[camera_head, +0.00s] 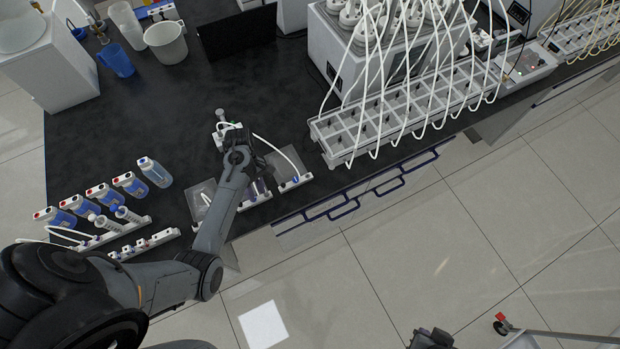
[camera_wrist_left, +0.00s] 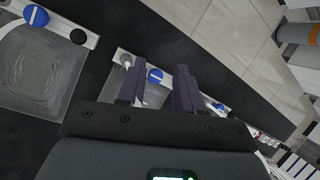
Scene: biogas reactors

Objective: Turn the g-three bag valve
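My left gripper (camera_head: 260,187) is over the front edge of the black table, pointing down among the clear gas bags. In the left wrist view its two purple fingers (camera_wrist_left: 158,72) are apart, with a round blue valve knob (camera_wrist_left: 154,76) showing between them. The knob sits on a white bar beside a clear bag; I cannot tell whether a finger touches it. Another blue knob (camera_wrist_left: 36,16) is on the bar of a larger-looking bag (camera_wrist_left: 38,68) to the left. In the head view one bag (camera_head: 285,160) lies right of the gripper. No g-three label is readable. My right gripper is not in view.
Blue-labelled bottles (camera_head: 103,194) and white racks stand left of my arm. A long white tray (camera_head: 400,112) with hoses from the reactor unit lies to the right. Jugs (camera_head: 166,42) are at the back left. The middle of the black table (camera_head: 120,115) is clear.

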